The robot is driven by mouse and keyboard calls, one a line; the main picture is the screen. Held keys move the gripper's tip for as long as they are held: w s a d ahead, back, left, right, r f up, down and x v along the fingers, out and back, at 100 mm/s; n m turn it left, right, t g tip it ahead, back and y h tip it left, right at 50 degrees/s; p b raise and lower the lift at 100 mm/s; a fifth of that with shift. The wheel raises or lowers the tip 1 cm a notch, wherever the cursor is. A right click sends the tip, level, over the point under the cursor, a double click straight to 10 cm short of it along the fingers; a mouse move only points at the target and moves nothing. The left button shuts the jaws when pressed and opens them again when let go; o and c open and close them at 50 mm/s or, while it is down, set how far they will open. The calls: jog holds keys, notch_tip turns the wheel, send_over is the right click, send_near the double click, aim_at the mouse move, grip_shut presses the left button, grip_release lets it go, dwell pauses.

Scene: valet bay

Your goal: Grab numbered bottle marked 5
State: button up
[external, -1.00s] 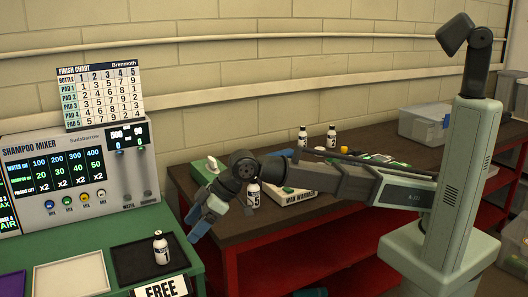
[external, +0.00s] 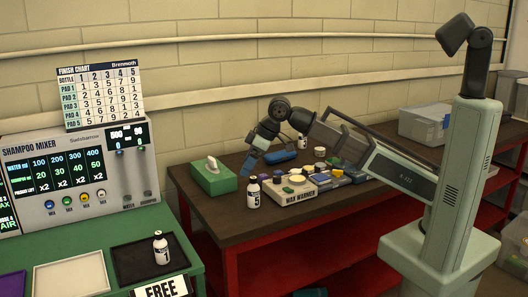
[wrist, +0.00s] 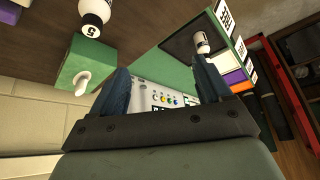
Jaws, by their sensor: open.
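The bottle marked 5 (external: 253,193) is white with a black cap and a black label. It stands upright on the brown bench, left of the wax warmer. It also shows at the top of the wrist view (wrist: 95,12). My gripper (external: 250,150) is open and empty above the bench, above the bottle and apart from it. In the wrist view its two blue fingers (wrist: 163,85) are spread with nothing between them. Another bottle (external: 161,248) stands on the black tray (external: 137,272) of the green counter. A further bottle (external: 302,141) stands behind my arm, its number hidden.
A green tissue box (external: 213,178) stands left of bottle 5. The wax warmer (external: 293,196), with several jars and small items, is close on its right. The shampoo mixer (external: 75,175) is at left. The bench front before bottle 5 is clear.

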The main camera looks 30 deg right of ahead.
jog(key=m+h, duration=0.1)
send_near(253, 189)
notch_tip(253, 189, up, 3)
jog(key=d, duration=0.1)
jog(key=shift+w+d+x, duration=0.1)
jog(key=shift+d+x, duration=0.1)
jog(key=shift+x, duration=2.15)
jog(key=shift+w+d+x, duration=0.1)
jog(key=shift+d+x, duration=0.15)
jog(key=shift+x, duration=2.1)
jog(key=shift+w+d+x, duration=0.1)
jog(key=shift+d+x, duration=0.1)
jog(key=shift+x, duration=2.1)
jog(key=shift+f, duration=0.15)
jog(key=c, duration=1.2)
